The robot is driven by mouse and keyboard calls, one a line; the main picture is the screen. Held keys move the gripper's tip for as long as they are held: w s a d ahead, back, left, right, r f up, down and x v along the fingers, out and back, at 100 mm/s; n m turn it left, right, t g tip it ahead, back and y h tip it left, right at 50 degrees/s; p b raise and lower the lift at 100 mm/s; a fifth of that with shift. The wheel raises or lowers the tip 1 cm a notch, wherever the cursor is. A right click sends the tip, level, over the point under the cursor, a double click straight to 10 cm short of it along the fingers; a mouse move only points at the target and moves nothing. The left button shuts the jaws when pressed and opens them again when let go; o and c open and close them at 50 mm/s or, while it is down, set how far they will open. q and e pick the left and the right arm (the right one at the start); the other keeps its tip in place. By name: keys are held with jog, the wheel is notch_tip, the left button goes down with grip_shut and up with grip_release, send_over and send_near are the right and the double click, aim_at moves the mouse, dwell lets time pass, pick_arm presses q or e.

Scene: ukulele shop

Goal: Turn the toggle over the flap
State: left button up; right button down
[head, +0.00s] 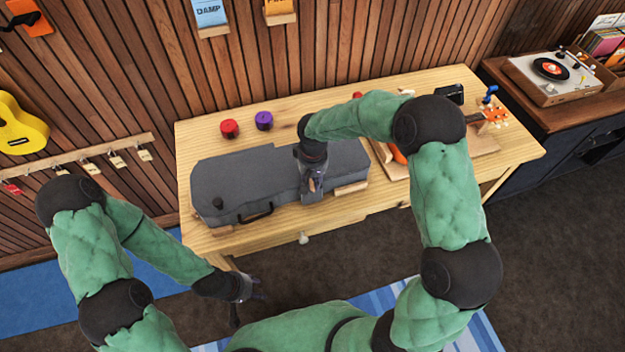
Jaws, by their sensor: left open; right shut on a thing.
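A grey instrument case (240,172) lies closed on the wooden table, with a dark handle (256,212) on its front side. A small dark knob (217,203) sits near its left front edge; I cannot tell if it is a toggle. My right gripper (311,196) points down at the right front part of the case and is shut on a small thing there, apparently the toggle. The gripper and wrist hide that thing and any flap beneath it. My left gripper (250,304) is open and empty, low in front of the table, apart from the case.
A red jar (229,128) and a purple jar (264,120) stand behind the case. A wooden block (351,188) lies by its right front. My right arm partly covers a work board (484,140) with parts. The table's front left corner is clear.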

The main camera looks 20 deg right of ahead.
aim_at(313, 183)
jog(key=shift+d+f, duration=0.1)
jog(key=c, duration=1)
grip_release()
jog(key=shift+r, duration=0.35)
notch_tip(313, 183, up, 11)
jog(key=shift+r, duration=0.2)
